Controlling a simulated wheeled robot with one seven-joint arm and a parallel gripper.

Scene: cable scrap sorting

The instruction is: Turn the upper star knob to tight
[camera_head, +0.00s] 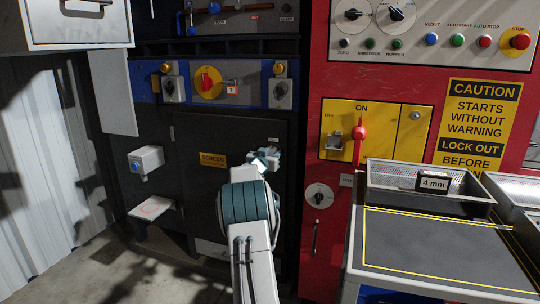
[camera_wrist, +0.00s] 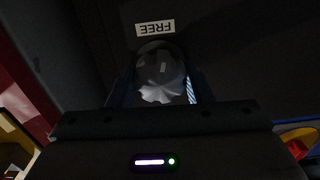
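The star knob (camera_wrist: 160,76) is a grey lobed knob on the dark door (camera_head: 188,135), close in the wrist view. A white label reading "FREE" (camera_wrist: 155,27) shows upside down beside it. My gripper (camera_wrist: 160,92) has one finger on each side of the knob; whether the fingers touch it is too dark to tell. In the head view my gripper (camera_head: 264,158) is at the right part of the door, right of the yellow "SCREEN" label (camera_head: 213,159), and hides most of what is behind it.
A blue strip (camera_head: 146,85) with a red rotary switch (camera_head: 208,82) and padlock tag (camera_head: 232,90) runs above the door. The red cabinet (camera_head: 318,150) with a red lever (camera_head: 359,140) stands right. A mesh tray (camera_head: 385,190) sits on the grey table (camera_head: 430,245) at lower right.

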